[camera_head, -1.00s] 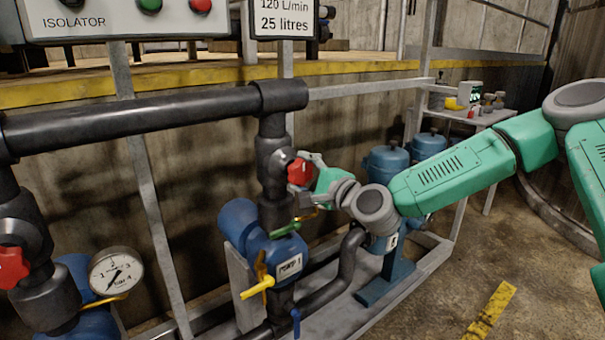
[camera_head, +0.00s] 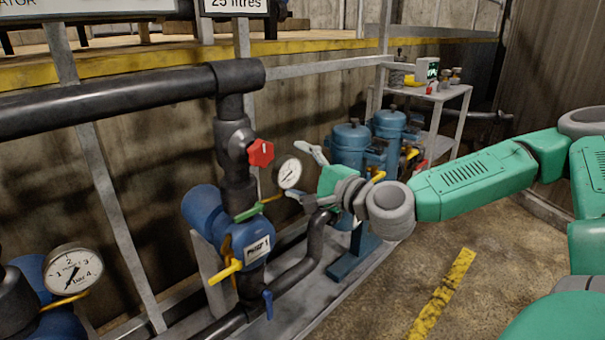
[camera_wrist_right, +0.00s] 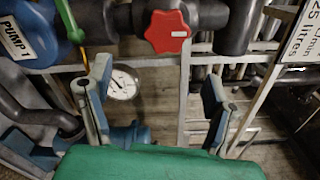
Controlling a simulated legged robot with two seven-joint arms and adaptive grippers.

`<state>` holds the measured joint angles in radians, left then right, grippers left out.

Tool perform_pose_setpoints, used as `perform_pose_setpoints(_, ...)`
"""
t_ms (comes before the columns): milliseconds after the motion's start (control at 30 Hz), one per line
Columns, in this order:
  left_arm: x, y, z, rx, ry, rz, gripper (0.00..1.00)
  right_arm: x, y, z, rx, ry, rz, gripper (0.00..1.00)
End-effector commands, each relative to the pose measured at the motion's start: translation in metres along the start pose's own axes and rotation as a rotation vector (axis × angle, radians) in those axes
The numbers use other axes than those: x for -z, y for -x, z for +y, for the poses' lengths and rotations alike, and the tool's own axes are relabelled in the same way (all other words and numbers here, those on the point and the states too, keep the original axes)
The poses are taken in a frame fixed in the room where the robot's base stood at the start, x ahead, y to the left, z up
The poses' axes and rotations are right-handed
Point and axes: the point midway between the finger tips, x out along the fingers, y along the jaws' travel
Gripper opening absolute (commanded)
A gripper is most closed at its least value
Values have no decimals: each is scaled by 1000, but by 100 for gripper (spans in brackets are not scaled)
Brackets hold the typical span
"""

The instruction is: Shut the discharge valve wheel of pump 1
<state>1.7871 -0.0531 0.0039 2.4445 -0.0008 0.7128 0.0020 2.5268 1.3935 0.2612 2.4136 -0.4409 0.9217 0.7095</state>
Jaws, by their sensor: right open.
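The red valve wheel (camera_head: 261,153) sits on the black vertical pipe above the blue pump labelled PUMP 1 (camera_head: 232,232). The wheel also shows at the top of the right wrist view (camera_wrist_right: 168,32), beyond and above the fingertips. My right gripper (camera_head: 304,175) is open and empty, to the right of the wheel and apart from it. Its two spread fingers show in the right wrist view (camera_wrist_right: 158,85), with a pressure gauge (camera_wrist_right: 122,83) visible between them in the background. My left gripper is not in view.
A pressure gauge (camera_head: 290,173) shows beside the right gripper's fingers. A yellow lever (camera_head: 226,271) and a green lever (camera_head: 257,208) are on pump 1. Blue canisters (camera_head: 349,145) stand behind my right arm. A second gauge (camera_head: 73,269) is at lower left. Open floor (camera_head: 500,280) lies at right.

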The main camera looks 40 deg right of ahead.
Motion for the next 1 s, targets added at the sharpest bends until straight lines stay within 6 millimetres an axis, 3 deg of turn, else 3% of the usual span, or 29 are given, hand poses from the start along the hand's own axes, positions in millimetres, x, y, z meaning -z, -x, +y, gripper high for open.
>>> perform_pose_setpoints(233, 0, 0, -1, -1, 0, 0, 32, -2, 14, 1, -1, -4, -3, 76)
perform_pose_setpoints(867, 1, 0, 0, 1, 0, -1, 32, -2, 16, 2, -3, -2, -5, 76)
perform_pose_setpoints(1000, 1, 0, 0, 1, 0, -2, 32, -7, 16, 15, -50, 44, -17, 76)
